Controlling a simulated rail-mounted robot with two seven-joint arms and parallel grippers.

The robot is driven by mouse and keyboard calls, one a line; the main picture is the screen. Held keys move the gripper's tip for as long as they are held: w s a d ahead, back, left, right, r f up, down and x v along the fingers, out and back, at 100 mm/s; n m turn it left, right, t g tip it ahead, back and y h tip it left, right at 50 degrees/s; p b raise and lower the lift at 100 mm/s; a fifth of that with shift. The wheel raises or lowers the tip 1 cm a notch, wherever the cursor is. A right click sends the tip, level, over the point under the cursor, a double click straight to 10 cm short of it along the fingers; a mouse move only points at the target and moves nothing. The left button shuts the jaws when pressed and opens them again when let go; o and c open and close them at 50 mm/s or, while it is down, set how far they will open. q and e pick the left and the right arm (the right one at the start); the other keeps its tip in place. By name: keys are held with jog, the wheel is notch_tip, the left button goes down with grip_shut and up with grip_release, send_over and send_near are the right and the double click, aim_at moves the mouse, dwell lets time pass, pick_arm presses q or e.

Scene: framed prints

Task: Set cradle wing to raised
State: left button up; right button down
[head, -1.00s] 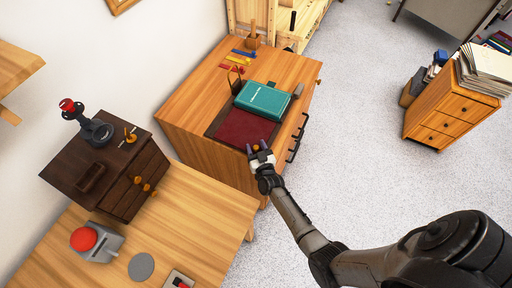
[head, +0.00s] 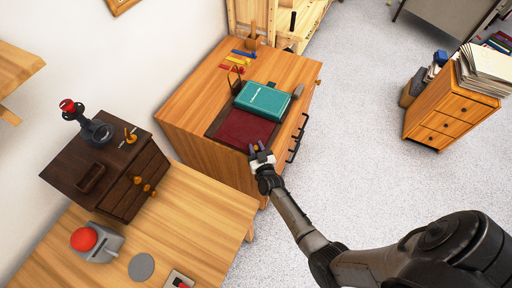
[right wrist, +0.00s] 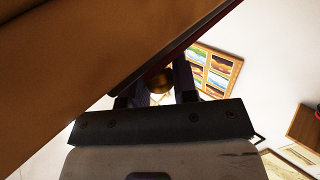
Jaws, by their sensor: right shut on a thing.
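The book cradle lies on top of the wooden cabinet, with its dark red wing (head: 242,130) facing me. The wing looks flat or nearly flat; its exact tilt I cannot tell. A teal book (head: 263,99) rests on the cradle's far part. My right gripper (head: 261,150) is at the wing's near edge. My left gripper is not in view.
The cabinet (head: 190,140) has dark handles on its right side. Coloured strips (head: 237,62) and a wire stand (head: 236,80) are behind the cradle. Open floor lies to the right.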

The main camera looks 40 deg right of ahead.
jog(key=r+p, duration=0.1)
jog(key=p, duration=0.2)
jog(key=d+r+m+g+p, duration=0.1)
jog(key=r+p, duration=0.1)
jog(key=p, duration=0.1)
jog(key=r+m+y+p, duration=0.1)
jog(key=r+p, duration=0.1)
jog(key=p, duration=0.1)
jog(key=shift+w+d+r+g, duration=0.2)
jog(key=shift+w+g, duration=0.1)
jog(key=shift+g, duration=0.1)
jog(key=w+d+r+m+g+y+p, duration=0.2)
jog(key=d+r+p, duration=0.3)
jog(key=p, duration=0.4)
jog(key=shift+m+g+y+p, duration=0.4)
jog(key=shift+m+g+y, duration=0.1)
jog(key=shift+y, duration=0.2)
jog(key=shift+w+r, duration=0.1)
jog(key=c, duration=1)
grip_release()
jog(key=shift+o, duration=0.3)
